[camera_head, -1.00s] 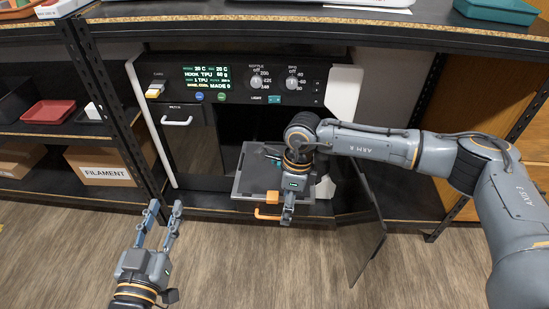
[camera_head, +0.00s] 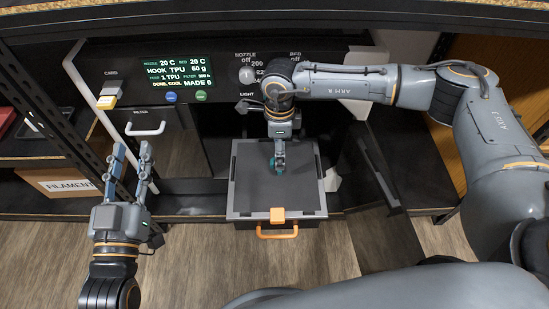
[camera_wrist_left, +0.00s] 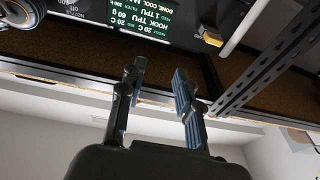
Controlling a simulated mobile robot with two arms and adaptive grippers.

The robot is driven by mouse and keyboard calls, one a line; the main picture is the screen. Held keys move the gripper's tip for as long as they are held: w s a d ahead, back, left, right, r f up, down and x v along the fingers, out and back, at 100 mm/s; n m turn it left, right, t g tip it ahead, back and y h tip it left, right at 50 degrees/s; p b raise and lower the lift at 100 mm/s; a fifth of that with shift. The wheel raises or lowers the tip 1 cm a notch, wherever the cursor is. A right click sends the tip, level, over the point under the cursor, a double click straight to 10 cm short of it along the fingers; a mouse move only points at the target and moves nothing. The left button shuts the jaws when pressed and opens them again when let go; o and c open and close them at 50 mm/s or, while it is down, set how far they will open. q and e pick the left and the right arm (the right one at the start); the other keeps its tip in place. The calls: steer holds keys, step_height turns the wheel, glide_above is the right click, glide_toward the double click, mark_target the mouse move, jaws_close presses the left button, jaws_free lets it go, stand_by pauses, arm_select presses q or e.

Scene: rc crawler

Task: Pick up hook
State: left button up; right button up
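A small teal piece, which looks like the hook (camera_head: 273,168), lies on the dark plate (camera_head: 245,195) in front of the printer's opening. My right gripper (camera_head: 280,163) points down at the plate, its fingertips right at the teal piece and partly covering it. Whether its fingers are closed on the piece cannot be told. My left gripper (camera_head: 129,160) is open and empty, in front of the printer's left side. Its two spread fingers also show in the left wrist view (camera_wrist_left: 158,90), with nothing between them.
The printer's display (camera_head: 163,82) reads hook, TPU, done, cool, made 0. An orange handle (camera_head: 277,233) and orange latch (camera_head: 277,214) are on the plate unit's front. A dark open door (camera_head: 385,190) stands at the right. A filament box (camera_head: 65,182) sits on the left shelf.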

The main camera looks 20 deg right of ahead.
steer(key=shift+f, duration=0.45)
steer(key=f, duration=0.1)
steer(key=f+b, duration=0.1)
steer(key=f, duration=0.1)
steer(key=f+b, duration=0.1)
steer(key=shift+w+a+f, duration=0.15)
steer(key=shift+w+a, duration=0.05)
steer(key=shift+a, duration=0.2)
steer(key=shift+f, duration=0.25)
arm_select(q)
steer(key=s+r+t+h, duration=0.2)
steer(key=s+r+t, duration=0.2)
steer(key=r, duration=0.4)
steer(key=shift+r+t, duration=0.15)
steer(key=shift+t, duration=0.65)
arm_select(e)
steer(key=c, duration=0.9)
